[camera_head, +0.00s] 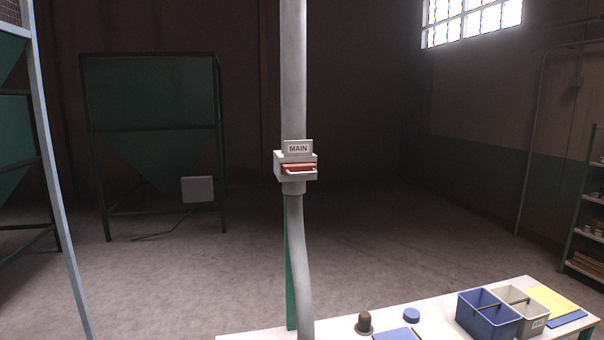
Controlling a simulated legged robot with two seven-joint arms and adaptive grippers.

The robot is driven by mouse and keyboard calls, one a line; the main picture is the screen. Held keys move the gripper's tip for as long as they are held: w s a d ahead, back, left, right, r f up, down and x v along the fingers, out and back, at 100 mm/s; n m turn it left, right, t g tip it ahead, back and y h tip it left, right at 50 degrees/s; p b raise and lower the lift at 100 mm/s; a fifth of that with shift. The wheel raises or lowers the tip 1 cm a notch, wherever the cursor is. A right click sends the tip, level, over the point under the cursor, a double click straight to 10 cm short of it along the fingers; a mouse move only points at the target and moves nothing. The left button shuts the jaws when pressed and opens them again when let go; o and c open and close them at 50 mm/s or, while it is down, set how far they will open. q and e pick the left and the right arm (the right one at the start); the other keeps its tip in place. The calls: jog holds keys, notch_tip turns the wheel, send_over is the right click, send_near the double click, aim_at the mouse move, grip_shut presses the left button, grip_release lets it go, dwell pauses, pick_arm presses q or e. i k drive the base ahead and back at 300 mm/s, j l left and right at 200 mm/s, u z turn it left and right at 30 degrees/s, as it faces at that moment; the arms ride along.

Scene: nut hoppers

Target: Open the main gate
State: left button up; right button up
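The main gate is a pale box (281,168) set in a vertical grey pipe (293,70). A sign reading MAIN (298,149) stands on top of it. A red-orange piece (298,168) shows in the slot on its front, with a pale lip below it. Whether the gate is open or shut is hard to tell at this size. Neither of my grippers is in view.
A white table (262,335) runs along the bottom right. It bears a blue bin (487,318), a grey bin (525,309), a blue disc (412,315) and a brown-topped object (364,321). Green hoppers stand left, shelves right. The space around the gate looks clear.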

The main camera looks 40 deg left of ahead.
aim_at(293, 169)
jog(key=i+j, duration=0.1)
jog(key=j, duration=0.35)
jog(key=i+j, duration=0.1)
jog(key=j, duration=0.35)
jog(key=i+j, duration=0.1)
jog(key=j, duration=0.35)
